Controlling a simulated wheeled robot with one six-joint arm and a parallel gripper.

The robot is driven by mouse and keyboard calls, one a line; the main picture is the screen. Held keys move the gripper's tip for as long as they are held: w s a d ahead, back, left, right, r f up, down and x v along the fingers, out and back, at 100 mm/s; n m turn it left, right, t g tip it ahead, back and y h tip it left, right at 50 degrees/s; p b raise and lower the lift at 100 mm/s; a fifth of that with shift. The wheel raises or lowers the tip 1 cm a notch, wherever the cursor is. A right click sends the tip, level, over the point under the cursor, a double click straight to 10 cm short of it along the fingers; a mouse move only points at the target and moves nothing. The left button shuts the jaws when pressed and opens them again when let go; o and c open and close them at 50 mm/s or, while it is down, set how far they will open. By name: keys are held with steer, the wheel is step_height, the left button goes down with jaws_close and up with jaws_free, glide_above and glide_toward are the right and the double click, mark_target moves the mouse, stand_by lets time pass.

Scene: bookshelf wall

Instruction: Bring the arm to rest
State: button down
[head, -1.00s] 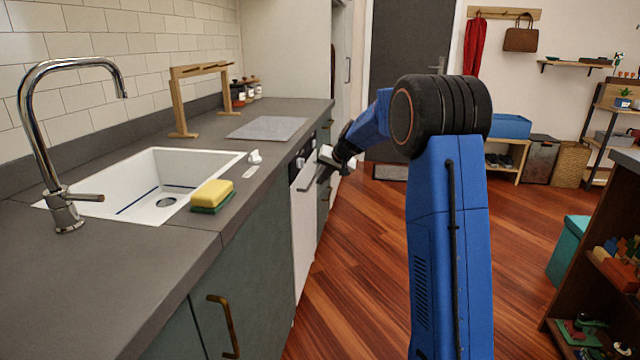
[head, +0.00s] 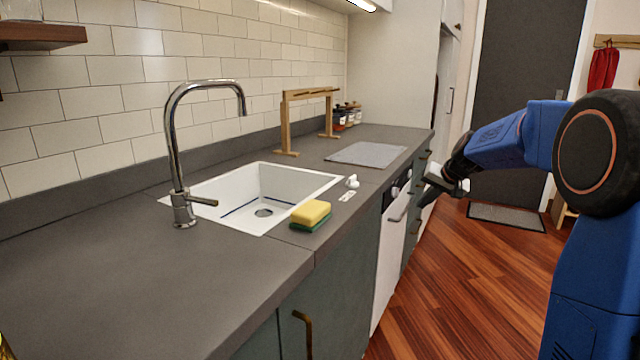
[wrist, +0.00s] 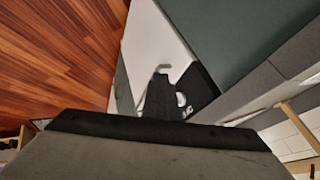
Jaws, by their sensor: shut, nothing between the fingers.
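My blue arm stands at the right of the head view, bent at a large black joint. My gripper (head: 446,184) hangs beyond the counter's front edge, near the white dishwasher front (head: 391,250). It is shut and holds nothing. In the wrist view the dark gripper body (wrist: 158,125) fills the lower part, with the dishwasher front and wooden floor beyond it. Whether it touches the dishwasher front cannot be told.
The grey counter (head: 130,275) holds a white sink (head: 322,183), a chrome faucet (head: 174,140), a yellow-green sponge (head: 311,214), a grey mat (head: 366,154) and a wooden rack (head: 286,125). Open wooden floor (head: 470,290) lies right of the cabinets, with a doormat (head: 506,217) farther back.

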steer(key=s+a+r+n+g, duration=0.1)
steer(key=s+a, duration=0.3)
steer(key=s, duration=0.9)
steer(key=s+a+r+n, duration=0.1)
steer(key=s+a, duration=0.3)
steer(key=s, duration=0.9)
steer(key=s+f+n+h, duration=0.1)
steer(key=s+f, duration=0.3)
steer(key=s, duration=0.9)
steer(key=s+f+n+g+h, duration=0.1)
steer(key=s+f, duration=0.4)
steer(key=s, duration=0.7)
steer(key=shift+s+f+h, duration=0.25)
steer(key=shift+s+h, duration=0.05)
steer(key=shift+s, duration=0.05)
steer(key=shift+d, duration=0.1)
